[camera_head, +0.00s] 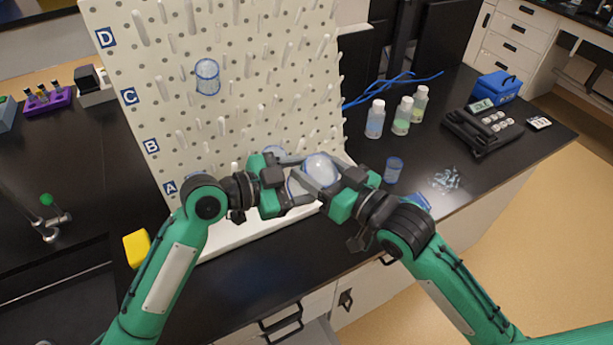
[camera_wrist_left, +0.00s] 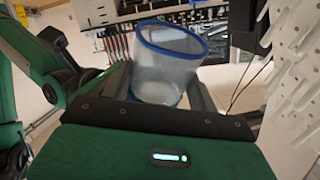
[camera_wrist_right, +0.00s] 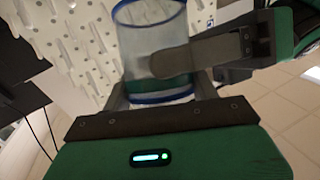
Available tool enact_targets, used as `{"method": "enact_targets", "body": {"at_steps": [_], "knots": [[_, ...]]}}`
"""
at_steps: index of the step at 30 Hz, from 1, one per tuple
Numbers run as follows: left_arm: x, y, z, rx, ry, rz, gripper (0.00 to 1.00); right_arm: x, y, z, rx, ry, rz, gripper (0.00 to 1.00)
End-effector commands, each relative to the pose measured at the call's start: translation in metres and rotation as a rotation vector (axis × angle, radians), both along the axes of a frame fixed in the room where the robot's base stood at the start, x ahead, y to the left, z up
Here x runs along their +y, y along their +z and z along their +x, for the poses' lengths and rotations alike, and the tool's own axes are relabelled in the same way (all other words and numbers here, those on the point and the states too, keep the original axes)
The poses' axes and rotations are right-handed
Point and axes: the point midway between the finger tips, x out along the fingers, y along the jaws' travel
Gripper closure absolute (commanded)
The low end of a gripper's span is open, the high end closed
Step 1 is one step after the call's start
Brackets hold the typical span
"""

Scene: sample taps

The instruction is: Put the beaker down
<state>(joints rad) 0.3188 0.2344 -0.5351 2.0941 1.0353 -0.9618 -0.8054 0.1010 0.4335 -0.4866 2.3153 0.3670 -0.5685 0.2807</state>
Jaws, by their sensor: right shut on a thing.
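A clear beaker (camera_head: 320,168) with a blue rim is between my two grippers, in front of the lower pegboard. My right gripper (camera_head: 322,186) is shut on it. In the right wrist view the beaker (camera_wrist_right: 150,50) stands between the right fingers, with a dark finger of my left gripper across its front. My left gripper (camera_head: 298,182) has its fingers apart on either side of the beaker. In the left wrist view the beaker (camera_wrist_left: 165,75) shows tilted between those fingers. The grippers partly hide the beaker in the head view.
A white pegboard (camera_head: 230,120) with rows A to D stands behind. One beaker (camera_head: 207,76) hangs high on it. Another beaker (camera_head: 393,170) stands on the black bench at right, near broken glass (camera_head: 447,180) and capped bottles (camera_head: 403,116). Dark bench front right is partly free.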

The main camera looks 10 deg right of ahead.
Motion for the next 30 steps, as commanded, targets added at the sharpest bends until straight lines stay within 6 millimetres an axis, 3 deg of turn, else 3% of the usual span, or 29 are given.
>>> {"method": "enact_targets", "body": {"at_steps": [1,4,5,16,30], "knots": [[-0.001,0.000,-0.002,0.002,-0.005,0.000,0.62,-0.001,0.000,0.001,-0.002,-0.002,-0.001,0.36],[-0.001,0.000,-0.002,0.002,-0.005,0.000,0.62,-0.001,0.000,0.001,-0.001,-0.002,0.000,0.17],[-0.001,0.000,-0.002,0.002,-0.005,0.000,0.62,-0.001,0.000,0.001,-0.001,-0.002,0.000,0.15],[-0.001,0.000,-0.001,0.002,-0.004,0.000,0.62,-0.005,0.000,-0.004,0.000,-0.003,-0.001,0.15],[-0.001,0.000,-0.001,0.001,-0.003,0.000,0.62,-0.044,-0.001,-0.051,0.000,-0.002,-0.002,0.15]]}}
